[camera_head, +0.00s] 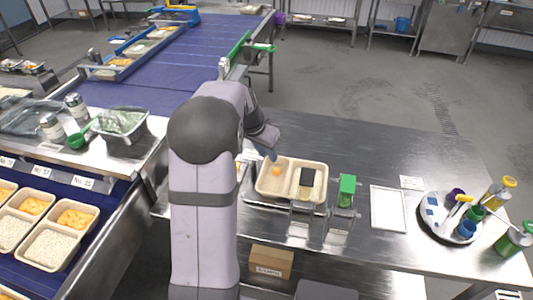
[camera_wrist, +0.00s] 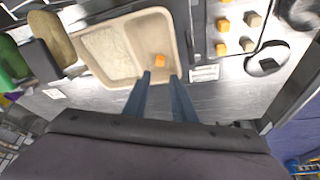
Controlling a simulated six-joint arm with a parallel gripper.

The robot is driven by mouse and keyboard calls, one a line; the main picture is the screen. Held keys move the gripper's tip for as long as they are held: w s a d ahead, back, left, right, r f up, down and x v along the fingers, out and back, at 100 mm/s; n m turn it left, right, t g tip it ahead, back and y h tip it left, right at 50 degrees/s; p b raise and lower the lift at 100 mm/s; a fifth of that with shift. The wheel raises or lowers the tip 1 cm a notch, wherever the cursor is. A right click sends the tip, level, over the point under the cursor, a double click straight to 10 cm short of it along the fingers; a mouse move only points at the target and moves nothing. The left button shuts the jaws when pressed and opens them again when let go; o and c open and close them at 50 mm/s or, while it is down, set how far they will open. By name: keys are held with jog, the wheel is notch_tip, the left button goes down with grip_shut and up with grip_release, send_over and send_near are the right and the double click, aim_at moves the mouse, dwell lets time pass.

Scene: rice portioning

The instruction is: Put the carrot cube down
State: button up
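The orange carrot cube (camera_wrist: 159,60) lies in the right compartment of the beige two-part tray (camera_wrist: 104,82) in the wrist view. That compartment looks otherwise empty; the other one holds white rice (camera_wrist: 108,50). My gripper (camera_wrist: 161,77) is open, its two blue fingers apart. The cube shows just beyond the fingertips, in line with the gap; I cannot tell its exact distance from them. In the head view, the cube (camera_head: 276,171) is in the left compartment of the tray (camera_head: 262,193), and a blue fingertip (camera_head: 271,155) shows above the tray's back edge.
In the wrist view, several orange and tan cubes (camera_wrist: 222,49) lie on a metal surface right of the tray. In the head view, a green-topped stand (camera_head: 346,190), a white flat tray (camera_head: 389,209) and a round tray of bottles (camera_head: 430,222) stand to the right.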

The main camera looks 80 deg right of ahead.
jog(key=shift+a+r, duration=0.1)
jog(key=shift+r, duration=0.15)
jog(key=w+a+f+n+t+y, duration=0.2)
jog(key=w+a+n, duration=0.8)
jog(key=w+a, duration=1.3)
jog(key=s+a+f+n+y, duration=0.1)
jog(key=a+n, duration=0.5)
jog(key=a, duration=0.8)
jog(key=s+a+f+n+y, duration=0.1)
jog(key=s+a+n, duration=0.3)
jog(key=a, duration=1)
jog(key=shift+a+f+n, duration=0.4)
jog(key=shift+n, duration=0.8)
jog(key=shift+w, duration=0.1)
